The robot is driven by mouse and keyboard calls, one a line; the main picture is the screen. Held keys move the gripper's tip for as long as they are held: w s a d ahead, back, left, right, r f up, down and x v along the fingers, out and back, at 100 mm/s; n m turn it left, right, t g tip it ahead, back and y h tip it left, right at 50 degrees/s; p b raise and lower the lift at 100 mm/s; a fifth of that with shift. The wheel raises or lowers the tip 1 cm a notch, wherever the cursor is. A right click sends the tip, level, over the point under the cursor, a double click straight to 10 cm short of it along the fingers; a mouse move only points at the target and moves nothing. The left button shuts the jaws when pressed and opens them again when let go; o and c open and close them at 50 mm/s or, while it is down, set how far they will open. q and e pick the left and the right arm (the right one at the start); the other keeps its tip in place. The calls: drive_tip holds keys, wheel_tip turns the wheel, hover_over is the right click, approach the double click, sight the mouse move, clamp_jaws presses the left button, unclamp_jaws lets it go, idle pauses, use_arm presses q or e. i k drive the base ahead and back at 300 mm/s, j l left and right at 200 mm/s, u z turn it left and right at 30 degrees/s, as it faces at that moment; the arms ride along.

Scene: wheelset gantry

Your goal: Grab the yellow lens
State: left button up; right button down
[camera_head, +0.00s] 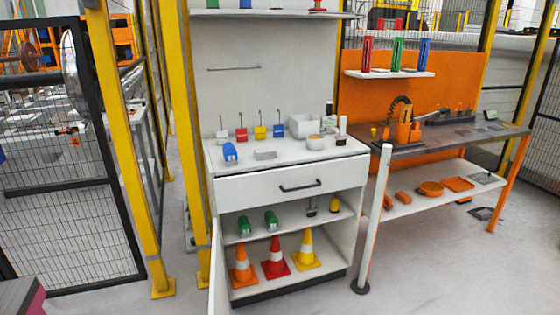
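I cannot pick out the yellow lens for certain. A small yellow piece (373,131) stands at the left end of the grey top of the orange workbench (420,147). A yellow rounded piece (335,203) stands at the right of the upper shelf inside the open white cabinet (281,188). A yellow padlock-like piece (260,132) stands on the cabinet top, between a red one (241,134) and a blue one (279,130). Neither of my grippers shows in the head view.
Orange, red and yellow cones (304,251) stand in the cabinet's bottom. A white post (375,220) rises between cabinet and bench. Yellow posts (122,140) and black mesh fencing (70,230) bound the left. The floor at the front right (450,270) is clear.

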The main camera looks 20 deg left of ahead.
sight(334, 208)
drive_tip(key=i+l+z, duration=0.4)
drive_tip(key=i+z, duration=0.4)
drive_tip(key=i, duration=0.25)
drive_tip(key=i+u, duration=0.65)
drive_tip(key=i+l, duration=0.05)
